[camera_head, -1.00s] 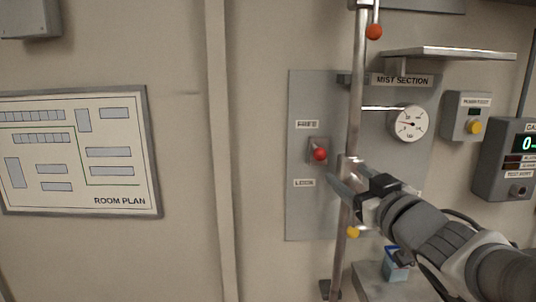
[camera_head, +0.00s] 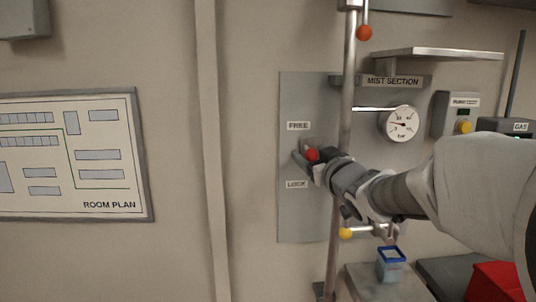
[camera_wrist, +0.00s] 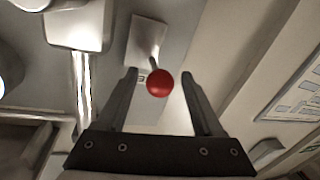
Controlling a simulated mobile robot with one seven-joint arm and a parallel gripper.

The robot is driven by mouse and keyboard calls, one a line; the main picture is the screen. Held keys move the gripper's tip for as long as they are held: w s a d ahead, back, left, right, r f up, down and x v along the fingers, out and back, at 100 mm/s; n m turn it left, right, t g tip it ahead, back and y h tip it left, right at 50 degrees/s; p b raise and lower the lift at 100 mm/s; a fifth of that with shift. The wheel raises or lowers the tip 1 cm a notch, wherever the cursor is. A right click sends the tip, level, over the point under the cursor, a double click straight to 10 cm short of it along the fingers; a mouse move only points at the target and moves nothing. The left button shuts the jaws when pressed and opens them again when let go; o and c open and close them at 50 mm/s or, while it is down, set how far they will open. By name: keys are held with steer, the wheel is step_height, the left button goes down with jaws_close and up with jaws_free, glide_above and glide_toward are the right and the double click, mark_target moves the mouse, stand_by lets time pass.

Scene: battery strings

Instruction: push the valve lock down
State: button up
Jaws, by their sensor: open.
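The valve lock is a small lever with a red ball knob (camera_head: 312,155) on a grey wall panel (camera_head: 293,222). It sits between a FREE label (camera_head: 298,126) above and a LOCK label (camera_head: 297,184) below. My gripper (camera_head: 306,164) is at the knob, coming from the right. In the wrist view the red knob (camera_wrist: 160,84) shows between the two open fingers of my gripper (camera_wrist: 160,80), with a gap on each side. The lever's stem runs from the knob to its pale mounting plate (camera_wrist: 147,38).
A vertical metal pipe (camera_head: 347,105) stands just right of the lever, near my arm. A gauge (camera_head: 402,124) and a shelf (camera_head: 437,54) are to the right. A yellow-knobbed handle (camera_head: 346,233) and a blue-rimmed container (camera_head: 391,266) are below.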

jaws_close()
stand_by(0.4)
stand_by(1.1)
